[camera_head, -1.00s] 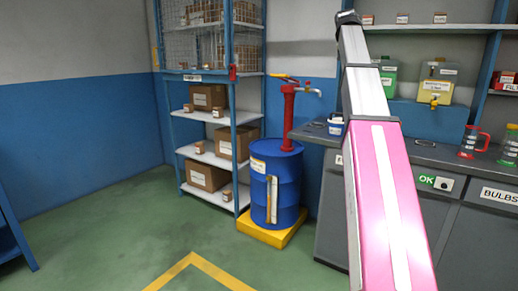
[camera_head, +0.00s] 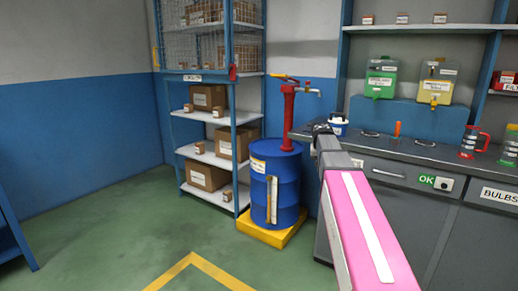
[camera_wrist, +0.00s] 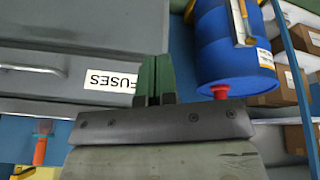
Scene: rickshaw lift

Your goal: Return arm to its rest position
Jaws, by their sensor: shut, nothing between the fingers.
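My arm (camera_head: 365,230), with a pink upper face, reaches up from the bottom of the head view. It bends at a dark joint in front of the bench's left end. My gripper (camera_wrist: 155,76) shows in the wrist view with its two green fingers shut together and nothing between them. In that view it is in front of the grey drawers, beside a FUSES label (camera_wrist: 110,83). In the head view the fingers cannot be clearly made out.
A blue drum (camera_head: 274,185) with a red pump (camera_head: 290,115) stands on a yellow base, left of the arm. The grey bench (camera_head: 440,155) holds bottles and canisters. Metal shelves (camera_head: 210,150) with boxes stand behind. The green floor (camera_head: 110,230) at left is clear.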

